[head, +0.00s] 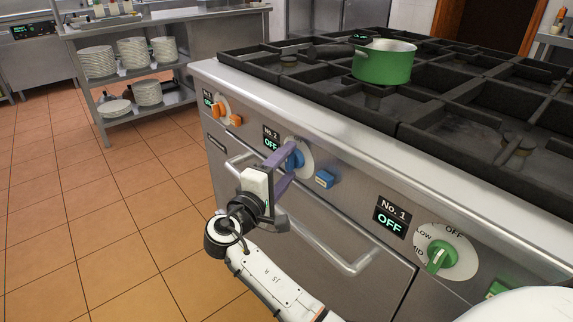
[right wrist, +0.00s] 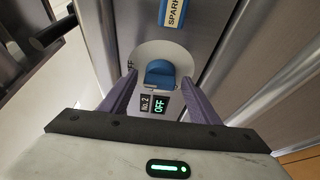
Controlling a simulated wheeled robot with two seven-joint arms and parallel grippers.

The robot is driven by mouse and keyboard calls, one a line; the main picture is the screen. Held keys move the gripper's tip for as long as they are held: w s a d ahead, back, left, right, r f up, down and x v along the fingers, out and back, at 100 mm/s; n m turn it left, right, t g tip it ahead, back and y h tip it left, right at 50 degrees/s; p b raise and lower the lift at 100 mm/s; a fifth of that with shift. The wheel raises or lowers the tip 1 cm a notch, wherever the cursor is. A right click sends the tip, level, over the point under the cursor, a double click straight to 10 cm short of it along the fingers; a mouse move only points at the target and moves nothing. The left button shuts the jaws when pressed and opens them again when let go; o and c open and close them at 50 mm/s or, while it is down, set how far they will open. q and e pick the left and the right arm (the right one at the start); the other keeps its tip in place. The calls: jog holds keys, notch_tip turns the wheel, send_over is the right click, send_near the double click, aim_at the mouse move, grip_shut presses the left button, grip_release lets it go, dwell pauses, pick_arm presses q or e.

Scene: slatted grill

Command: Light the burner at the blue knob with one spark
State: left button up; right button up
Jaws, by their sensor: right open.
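The blue knob (head: 295,160) sits on a round white dial on the stove's front panel. It also shows in the right wrist view (right wrist: 160,73). My right gripper (head: 291,161) is open, its purple fingers reaching to either side of the knob. In the right wrist view, the gripper (right wrist: 158,80) has a small gap on each side of the knob. The No. 2 display (head: 270,138) reads OFF. A blue spark button (head: 325,179) is right of the knob; its SPARK label (right wrist: 174,12) shows in the wrist view. My left gripper is not in view.
Orange controls (head: 235,120) are left. A green pot (head: 384,64) stands on the black grates. An oven handle (head: 345,263) juts out below the panel.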

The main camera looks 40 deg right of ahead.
jog(key=c, duration=1.1)
jog(key=shift+o, duration=0.2)
jog(key=shift+r+p, duration=0.2)
jog(key=shift+p, duration=0.5)
jog(key=shift+r+n+p, duration=0.25)
jog(key=shift+n+p, duration=0.45)
jog(key=shift+p, duration=0.55)
jog(key=n+g+p, duration=0.1)
jog(key=p, duration=0.3)
jog(key=n+y+p, duration=0.1)
jog(key=n+p, duration=0.1)
jog(key=p, duration=0.2)
jog(key=shift+r+n+g+y, duration=0.1)
jog(key=shift+n+g+y, duration=0.2)
jog(key=shift+g, duration=0.1)
jog(key=shift+n+p, duration=0.4)
jog(key=shift+p, duration=0.35)
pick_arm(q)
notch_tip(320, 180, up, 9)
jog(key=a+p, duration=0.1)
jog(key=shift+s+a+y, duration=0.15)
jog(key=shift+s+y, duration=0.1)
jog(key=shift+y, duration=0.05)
pick_arm(e)
jog(key=shift+w+f+n+g, duration=0.1)
jog(key=shift+f+n+g, duration=0.2)
jog(key=shift+g, duration=0.1)
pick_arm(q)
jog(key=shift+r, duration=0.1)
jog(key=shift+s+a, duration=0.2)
